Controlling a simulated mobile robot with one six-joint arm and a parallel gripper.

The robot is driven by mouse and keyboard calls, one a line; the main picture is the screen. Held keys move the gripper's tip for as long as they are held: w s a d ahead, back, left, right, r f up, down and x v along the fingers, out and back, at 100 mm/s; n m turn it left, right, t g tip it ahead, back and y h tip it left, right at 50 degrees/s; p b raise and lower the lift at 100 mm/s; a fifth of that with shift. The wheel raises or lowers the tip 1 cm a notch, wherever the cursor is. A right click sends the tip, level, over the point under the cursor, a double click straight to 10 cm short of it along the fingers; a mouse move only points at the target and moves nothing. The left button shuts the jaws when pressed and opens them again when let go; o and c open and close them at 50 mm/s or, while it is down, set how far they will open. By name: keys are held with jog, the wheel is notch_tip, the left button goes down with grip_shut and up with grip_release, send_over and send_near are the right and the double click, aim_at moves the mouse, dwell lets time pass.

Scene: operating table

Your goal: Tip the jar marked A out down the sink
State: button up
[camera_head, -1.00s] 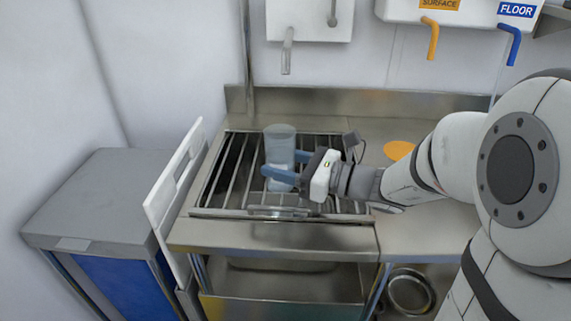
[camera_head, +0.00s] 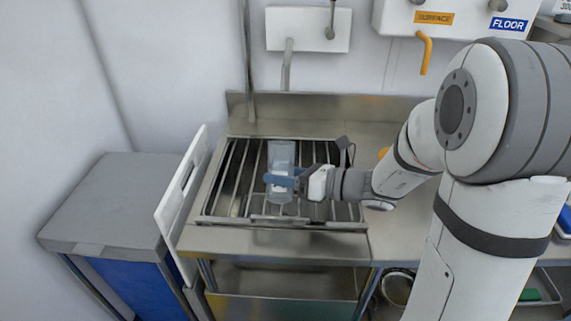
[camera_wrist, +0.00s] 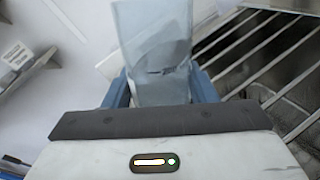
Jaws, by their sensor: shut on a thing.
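A clear, pale blue jar (camera_head: 282,156) is held over the sink (camera_head: 232,200), which has a grate of metal bars across it. My gripper (camera_head: 281,182) has its blue fingers shut around the jar's lower half. The jar also fills the upper middle of the wrist view (camera_wrist: 155,45), between the two fingers, and looks slightly tilted there. In the head view its round opening does not show clearly. I cannot read a letter on it, and I cannot tell whether anything is in it or pouring out.
A tap spout (camera_head: 287,65) hangs from the wall behind the sink. A white board (camera_head: 183,190) stands at the sink's left edge, beside a grey-topped blue cabinet (camera_head: 110,200). An orange dispenser spout (camera_head: 425,52) is on the wall at right. Steel worktop borders the sink.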

jog(key=shift+w+r+m+p, duration=0.15)
jog(key=shift+r+m+p, duration=0.3)
jog(key=shift+p, duration=0.35)
jog(key=shift+w+f+g, duration=0.15)
jog(key=shift+f+g, duration=0.05)
jog(key=shift+g, duration=0.2)
jog(key=shift+w+f+m+p, duration=0.2)
jog(key=shift+w+m+p, duration=0.1)
jog(key=shift+m+p, duration=0.65)
jog(key=shift+f+h, duration=0.15)
jog(key=shift+h, duration=0.15)
jog(key=shift+p, duration=0.3)
jog(key=shift+s+f+m+g+p, duration=0.25)
jog(key=shift+m+g+p, duration=0.45)
jog(key=shift+m+p, duration=0.5)
jog(key=shift+f+m+g+p, duration=0.5)
jog(key=shift+m+p, duration=0.5)
jog(key=shift+p, duration=0.75)
jog(key=shift+w+f+m+g+p, duration=0.1)
jog(key=shift+w+m+g+p, duration=0.7)
jog(key=shift+p, duration=1.8)
